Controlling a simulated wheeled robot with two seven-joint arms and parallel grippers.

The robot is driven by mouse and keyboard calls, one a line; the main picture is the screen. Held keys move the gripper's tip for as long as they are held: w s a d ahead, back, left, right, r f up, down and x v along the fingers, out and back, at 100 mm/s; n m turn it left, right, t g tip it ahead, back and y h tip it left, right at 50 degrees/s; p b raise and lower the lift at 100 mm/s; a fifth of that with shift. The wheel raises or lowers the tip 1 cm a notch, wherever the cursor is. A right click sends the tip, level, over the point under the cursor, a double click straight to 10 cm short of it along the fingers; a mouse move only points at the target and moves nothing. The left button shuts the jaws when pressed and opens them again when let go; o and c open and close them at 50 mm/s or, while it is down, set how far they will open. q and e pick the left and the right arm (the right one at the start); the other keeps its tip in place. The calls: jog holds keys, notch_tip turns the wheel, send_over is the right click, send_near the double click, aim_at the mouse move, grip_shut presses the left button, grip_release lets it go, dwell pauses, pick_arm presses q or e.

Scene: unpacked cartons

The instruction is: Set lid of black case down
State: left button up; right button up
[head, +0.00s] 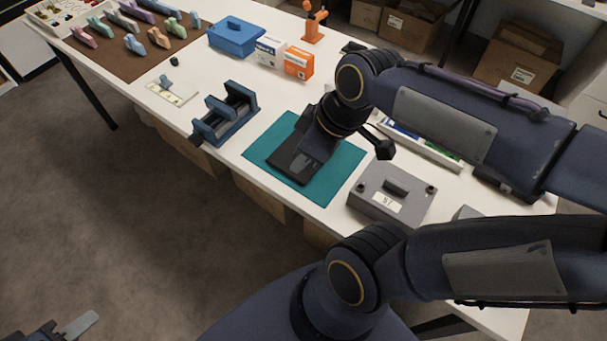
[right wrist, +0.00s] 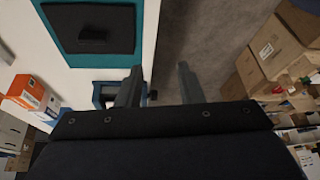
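The black lid (head: 284,166) lies flat on a teal mat (head: 343,172) in the head view, partly covered by my right wrist. My left gripper (head: 75,326) shows only partly at the bottom left, away from the table.
A grey case (head: 415,205) with a handle stands right of the mat. A blue stand (head: 225,118) is left of it, near the table's front edge. A blue box (head: 236,40), white carton (head: 268,52) and orange carton (head: 299,62) stand behind. Cardboard boxes (head: 520,65) are beyond.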

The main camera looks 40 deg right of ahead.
jog(key=s+a+m, duration=0.1)
jog(key=m, duration=0.1)
jog(key=s+a+f+m+t, duration=0.1)
jog(key=m, duration=0.2)
jog(key=s+a+m+y, duration=0.1)
jog(key=s+m, duration=0.1)
jog(key=shift+a+f+t, duration=0.25)
jog(key=shift+a+t, duration=0.05)
notch_tip(320, 180, up, 4)
jog(key=p, duration=0.4)
jog(key=shift+r, duration=0.1)
